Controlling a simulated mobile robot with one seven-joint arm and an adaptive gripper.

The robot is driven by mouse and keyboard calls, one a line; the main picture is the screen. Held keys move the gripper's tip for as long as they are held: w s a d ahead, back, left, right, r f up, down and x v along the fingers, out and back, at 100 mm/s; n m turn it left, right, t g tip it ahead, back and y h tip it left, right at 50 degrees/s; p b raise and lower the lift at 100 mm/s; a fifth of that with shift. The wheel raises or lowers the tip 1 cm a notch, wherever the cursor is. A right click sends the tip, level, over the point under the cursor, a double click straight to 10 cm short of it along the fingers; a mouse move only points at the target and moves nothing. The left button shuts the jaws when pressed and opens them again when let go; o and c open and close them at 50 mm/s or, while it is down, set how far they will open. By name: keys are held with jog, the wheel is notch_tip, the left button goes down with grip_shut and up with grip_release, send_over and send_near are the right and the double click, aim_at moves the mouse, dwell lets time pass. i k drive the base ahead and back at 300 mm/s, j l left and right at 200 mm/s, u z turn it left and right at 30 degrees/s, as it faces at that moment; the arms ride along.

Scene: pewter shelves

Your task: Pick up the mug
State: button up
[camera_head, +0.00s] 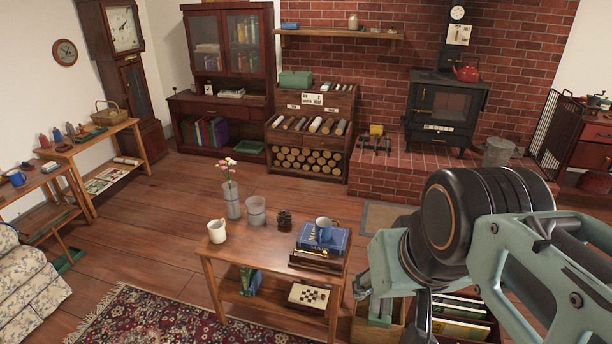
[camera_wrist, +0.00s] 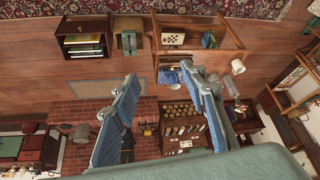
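A white mug (camera_head: 217,231) stands upright at the left end of the wooden table (camera_head: 262,262). Another blue mug (camera_head: 17,178) sits on the side shelf at far left. The wrist view, seen upside down, shows the white mug (camera_wrist: 238,66) right of my fingers. My gripper (camera_wrist: 158,74) is open and empty, with its fingers wide apart; blue books show between them, partly hidden.
Two clear glass vessels, one with flowers (camera_head: 231,190), and a pine cone (camera_head: 284,220) stand along the table's back. Crates with books (camera_head: 462,316) stand on the floor right of the table. A patterned rug (camera_head: 150,318) lies in front.

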aim_at(323, 224)
jog(key=i+j+z, duration=0.4)
jog(key=i+j, duration=0.5)
